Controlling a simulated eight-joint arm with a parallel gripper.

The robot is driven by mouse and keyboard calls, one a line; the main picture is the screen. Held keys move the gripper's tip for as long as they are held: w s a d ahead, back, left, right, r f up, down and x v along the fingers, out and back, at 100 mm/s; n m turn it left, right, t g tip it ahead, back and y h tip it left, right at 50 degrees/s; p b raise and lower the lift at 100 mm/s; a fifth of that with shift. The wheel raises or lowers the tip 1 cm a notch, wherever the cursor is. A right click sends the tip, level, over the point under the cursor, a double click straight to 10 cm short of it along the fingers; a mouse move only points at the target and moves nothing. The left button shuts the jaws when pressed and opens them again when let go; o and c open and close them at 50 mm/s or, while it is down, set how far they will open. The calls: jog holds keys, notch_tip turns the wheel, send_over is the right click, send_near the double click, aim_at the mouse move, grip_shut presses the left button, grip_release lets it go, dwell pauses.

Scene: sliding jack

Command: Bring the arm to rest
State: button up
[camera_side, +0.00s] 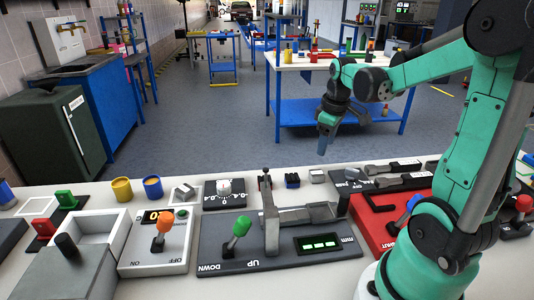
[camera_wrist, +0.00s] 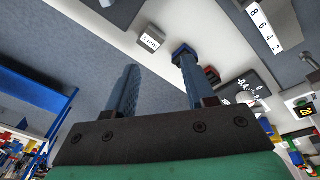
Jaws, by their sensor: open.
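My gripper (camera_side: 325,140) hangs from my green arm in the side view, pointing down above the far edge of the table, apart from everything on it. In the wrist view its two blue fingers (camera_wrist: 155,75) stand apart with nothing between them. The sliding jack (camera_side: 288,215) stands on a dark base plate in the middle of the table, with a green-knobbed lever (camera_side: 238,230) and a small green-lit display (camera_side: 318,243). The gripper does not touch the jack.
An orange-knobbed lever box (camera_side: 160,240) and a grey box (camera_side: 80,270) stand left of the jack. Two cups (camera_side: 122,189) and small blocks (camera_side: 292,180) line the far side. A red device (camera_side: 375,225) is at right. Open floor lies beyond the table.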

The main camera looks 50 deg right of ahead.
jog(key=a+t, duration=0.1)
jog(key=a, duration=0.5)
jog(key=w+a+r+t, duration=0.1)
jog(key=a+t, duration=0.1)
jog(key=a, duration=0.5)
jog(key=a+r+t+y, duration=0.1)
jog(key=a+t, duration=0.1)
jog(key=a, duration=0.5)
jog(key=shift+w+a+r+m, duration=0.15)
jog(key=shift+r+m, duration=0.1)
jog(key=shift+m, duration=0.15)
